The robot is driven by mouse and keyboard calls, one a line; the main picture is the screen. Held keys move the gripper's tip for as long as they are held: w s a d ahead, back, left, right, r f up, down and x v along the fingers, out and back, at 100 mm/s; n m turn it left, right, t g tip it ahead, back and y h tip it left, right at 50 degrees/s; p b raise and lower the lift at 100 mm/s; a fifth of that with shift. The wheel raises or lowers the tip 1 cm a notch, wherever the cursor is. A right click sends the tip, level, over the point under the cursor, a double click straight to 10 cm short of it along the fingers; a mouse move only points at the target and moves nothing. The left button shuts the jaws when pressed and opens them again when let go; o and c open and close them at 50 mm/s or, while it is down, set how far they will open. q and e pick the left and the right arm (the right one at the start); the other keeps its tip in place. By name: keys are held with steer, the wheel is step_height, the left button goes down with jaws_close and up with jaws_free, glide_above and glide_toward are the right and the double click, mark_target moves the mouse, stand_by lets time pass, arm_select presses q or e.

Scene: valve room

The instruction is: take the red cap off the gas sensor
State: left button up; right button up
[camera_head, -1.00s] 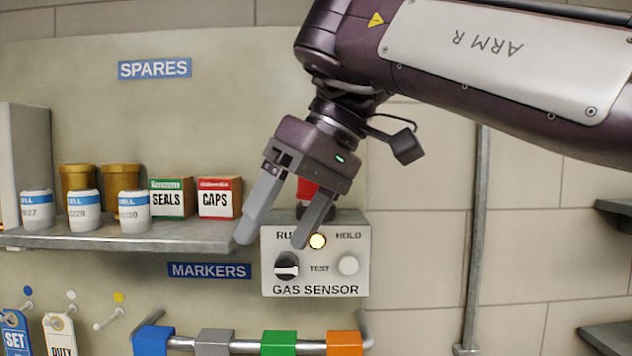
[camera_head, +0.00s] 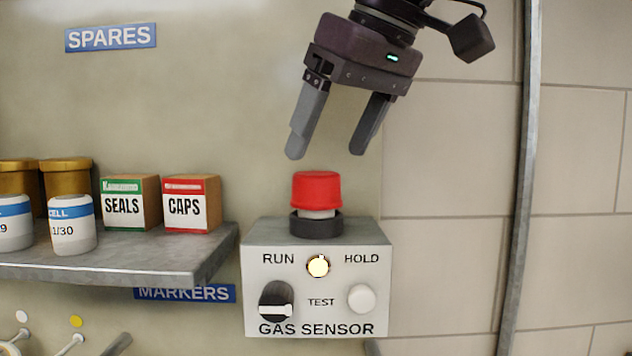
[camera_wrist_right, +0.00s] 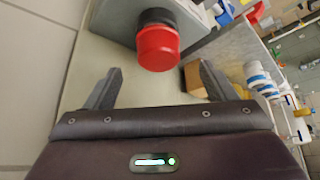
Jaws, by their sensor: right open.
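The gas sensor (camera_head: 316,292) is a grey box on the wall with a lit round lamp, a dark knob and a white button. The red cap (camera_head: 316,188) sits upright on a dark collar on top of the box. My right gripper (camera_head: 327,150) is open and empty, its fingers pointing down just above the cap and apart from it. In the right wrist view the red cap (camera_wrist_right: 158,48) shows beyond the fingertips, roughly midway between the open fingers (camera_wrist_right: 158,82). My left gripper is in neither view.
A metal shelf (camera_head: 150,262) left of the sensor holds a SEALS box (camera_head: 129,203), a CAPS box (camera_head: 191,204) and white and amber containers. A vertical pipe (camera_head: 519,180) runs down the wall at right. The wall between sensor and pipe is bare.

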mark_target(315, 173)
steer(key=shift+s+a+f, duration=0.1)
steer(key=shift+s+f, duration=0.05)
steer(key=shift+s, duration=0.05)
steer(key=shift+x, duration=0.9)
steer(key=shift+w+a+f, duration=0.25)
steer(key=shift+w+f, duration=0.35)
steer(key=shift+w+a+f, duration=0.25)
steer(key=shift+w+f, duration=0.35)
steer(key=shift+a+f, duration=0.1)
steer(key=shift+f, duration=0.05)
steer(key=shift+s+f, duration=0.1)
steer(key=shift+s, duration=0.05)
steer(key=shift+a, duration=0.1)
steer(key=shift+c, duration=1.1)
steer(key=c, duration=0.5)
steer(key=shift+c, duration=1.6)
steer(key=shift+s, duration=0.1)
